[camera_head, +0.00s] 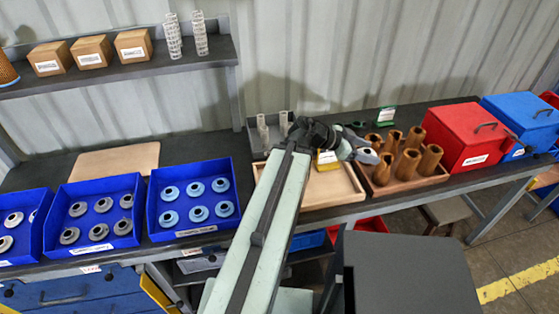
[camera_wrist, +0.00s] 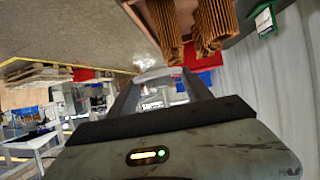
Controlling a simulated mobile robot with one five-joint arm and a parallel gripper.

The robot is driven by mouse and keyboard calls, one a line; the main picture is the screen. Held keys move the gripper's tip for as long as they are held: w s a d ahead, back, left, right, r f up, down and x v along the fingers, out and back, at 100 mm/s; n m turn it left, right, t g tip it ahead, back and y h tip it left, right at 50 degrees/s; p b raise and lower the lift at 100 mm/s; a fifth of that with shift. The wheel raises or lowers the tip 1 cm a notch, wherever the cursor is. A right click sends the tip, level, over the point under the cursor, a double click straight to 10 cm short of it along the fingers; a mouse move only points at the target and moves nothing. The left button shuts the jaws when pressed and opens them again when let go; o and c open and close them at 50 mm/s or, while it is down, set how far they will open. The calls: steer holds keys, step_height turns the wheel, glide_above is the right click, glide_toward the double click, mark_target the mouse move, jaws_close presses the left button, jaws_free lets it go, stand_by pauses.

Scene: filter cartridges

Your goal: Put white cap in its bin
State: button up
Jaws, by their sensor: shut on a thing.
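My gripper (camera_head: 362,150) is shut on a pale white-grey cap (camera_head: 368,157), held beside the wooden tray of brown pleated cartridges. In the wrist view the cap (camera_wrist: 155,74) sits between the fingertips of my gripper (camera_wrist: 160,84), seen edge-on. Blue bins stand in a row at the left of the bench. The leftmost bin (camera_head: 20,257) holds pale grey-white caps and is cut off by the picture edge. The middle bin (camera_head: 98,247) holds grey caps. The right bin (camera_head: 195,233) holds light blue caps. The bin labels are too small to read.
The cartridges (camera_head: 408,160) stand close to my gripper. A shallow wooden tray (camera_head: 318,190) lies left of it, partly behind my arm. A red box (camera_head: 468,138) and a blue box (camera_head: 522,117) stand at the right. A shelf (camera_head: 150,70) carries cartons above the bins.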

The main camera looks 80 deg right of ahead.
steer(key=w+d+f+b, duration=0.3)
steer(key=w+d, duration=0.5)
steer(key=w, duration=0.5)
steer(key=m+y+b, duration=0.1)
steer(key=b, duration=0.3)
glide_above(235, 160)
step_height(235, 160, down, 4)
step_height(235, 160, down, 10)
steer(key=b, duration=1)
steer(key=shift+r, duration=0.15)
steer(key=o, duration=1.3)
